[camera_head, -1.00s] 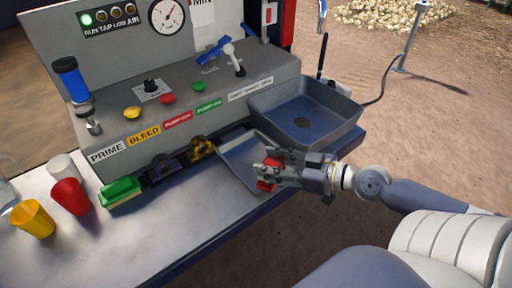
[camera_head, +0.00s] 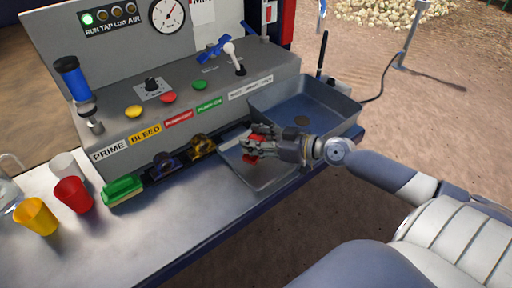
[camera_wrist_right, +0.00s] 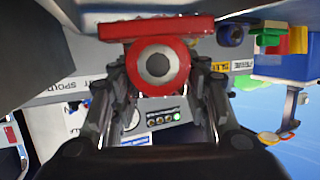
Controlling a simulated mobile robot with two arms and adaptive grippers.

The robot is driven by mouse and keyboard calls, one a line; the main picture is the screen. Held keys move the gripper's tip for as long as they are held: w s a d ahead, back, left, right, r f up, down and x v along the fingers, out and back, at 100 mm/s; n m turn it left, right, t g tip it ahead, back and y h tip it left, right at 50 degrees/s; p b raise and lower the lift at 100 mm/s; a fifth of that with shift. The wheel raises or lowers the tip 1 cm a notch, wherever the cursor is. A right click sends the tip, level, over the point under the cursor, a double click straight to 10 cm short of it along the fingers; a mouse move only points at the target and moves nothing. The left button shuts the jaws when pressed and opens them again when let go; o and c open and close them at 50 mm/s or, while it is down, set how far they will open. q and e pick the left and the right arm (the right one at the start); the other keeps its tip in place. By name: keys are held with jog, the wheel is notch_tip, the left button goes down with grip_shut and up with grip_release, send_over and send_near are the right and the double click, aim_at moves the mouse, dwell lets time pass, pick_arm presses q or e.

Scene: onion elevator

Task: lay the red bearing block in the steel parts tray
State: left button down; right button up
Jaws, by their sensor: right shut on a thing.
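The red bearing block (camera_head: 251,161) is gripped by my right gripper (camera_head: 258,145), over the left part of the shallow steel parts tray (camera_head: 278,178). The fingers hide much of it in the head view. In the wrist view the block (camera_wrist_right: 140,28) shows a red ring around a grey centre and a flat red base, with the right gripper's fingers (camera_wrist_right: 160,85) on both sides of the ring. I cannot tell whether the block touches the tray floor. My left gripper is not in view.
A deep grey basin (camera_head: 330,112) stands behind the tray. A dark blue block (camera_head: 164,165) and a yellow block (camera_head: 202,147) sit in the strip to its left.

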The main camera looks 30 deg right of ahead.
jog(key=shift+f, duration=1.55)
jog(key=shift+f+b, duration=0.2)
jog(key=shift+b, duration=0.2)
jog(key=o, duration=1.1)
jog(key=shift+s, duration=0.1)
jog(key=shift+a, duration=0.1)
jog(key=shift+r, duration=0.1)
